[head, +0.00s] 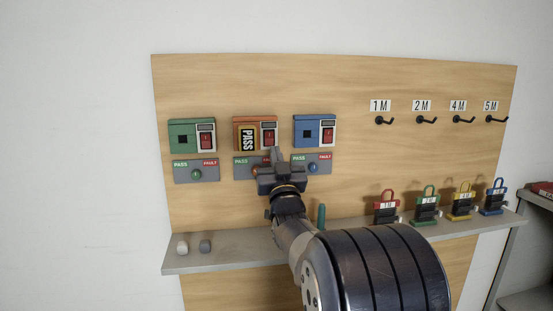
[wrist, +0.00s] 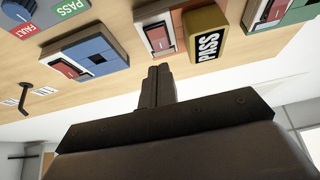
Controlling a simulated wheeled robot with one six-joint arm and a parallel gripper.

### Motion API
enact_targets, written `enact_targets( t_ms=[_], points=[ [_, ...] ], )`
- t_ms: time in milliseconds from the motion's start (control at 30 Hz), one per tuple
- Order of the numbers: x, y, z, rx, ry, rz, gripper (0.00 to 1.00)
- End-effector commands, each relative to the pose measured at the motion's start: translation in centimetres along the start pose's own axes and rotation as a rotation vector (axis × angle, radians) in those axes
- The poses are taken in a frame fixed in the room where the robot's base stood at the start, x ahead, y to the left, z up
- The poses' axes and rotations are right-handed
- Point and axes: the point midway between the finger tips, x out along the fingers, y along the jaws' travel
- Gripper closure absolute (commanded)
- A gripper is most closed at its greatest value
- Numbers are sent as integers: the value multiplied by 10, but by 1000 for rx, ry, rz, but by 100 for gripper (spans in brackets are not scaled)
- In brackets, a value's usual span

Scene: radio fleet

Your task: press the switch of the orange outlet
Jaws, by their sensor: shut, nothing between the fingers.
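The orange outlet (head: 242,121) is in the middle of a row of three on the wooden board. A yellow PASS block (head: 248,139) covers its left part, and its red switch (head: 269,138) is on the right. In the wrist view the outlet appears turned over, with the red switch (wrist: 159,38) beside the PASS block (wrist: 206,32). My gripper (head: 276,154) is shut and empty, with its fingertips just below the switch in the head view. In the wrist view the fingertips (wrist: 158,72) are close to the outlet's switch-side edge. I cannot tell whether they touch it.
The green outlet (head: 190,136) and blue outlet (head: 314,132) flank the orange one, with PASS/FAULT panels below, including the green-knob panel (head: 196,172). A shelf (head: 225,258) holds small knobs and several coloured padlock-like pieces. Labelled hooks (head: 423,120) stick out at right.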

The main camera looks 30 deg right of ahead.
Motion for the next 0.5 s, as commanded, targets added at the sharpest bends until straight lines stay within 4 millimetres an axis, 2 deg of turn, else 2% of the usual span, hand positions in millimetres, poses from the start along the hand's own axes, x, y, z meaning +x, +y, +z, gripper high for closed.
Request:
enact_targets(
  t_ms=[500],
  points=[
    [-75, 0, 19, 0, -3, 0, 100]
  ],
)
